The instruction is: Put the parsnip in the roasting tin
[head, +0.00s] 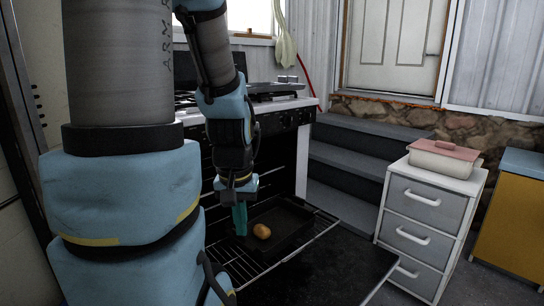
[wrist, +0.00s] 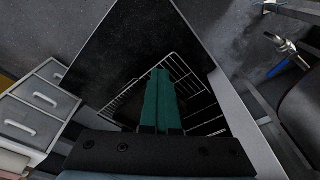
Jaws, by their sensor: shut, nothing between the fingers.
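A dark roasting tin (head: 297,213) sits on the wire rack at the open oven in the head view. A small, rounded tan-orange item (head: 262,231) lies inside it, towards the near left. It may be the parsnip, but it is too small to be sure, and I see no other parsnip. My gripper (head: 240,232) points down just left of this item, its teal fingers shut and empty. In the wrist view my gripper (wrist: 159,72) also shows its fingers pressed together. The item is not visible there.
The wire rack (head: 322,229) juts out above the lowered black oven door (head: 345,265). A grey drawer unit (head: 425,205) with a pink-lidded dish (head: 444,158) stands at the right. Dark steps (head: 345,170) rise behind. A cooktop (head: 275,92) lies above the oven.

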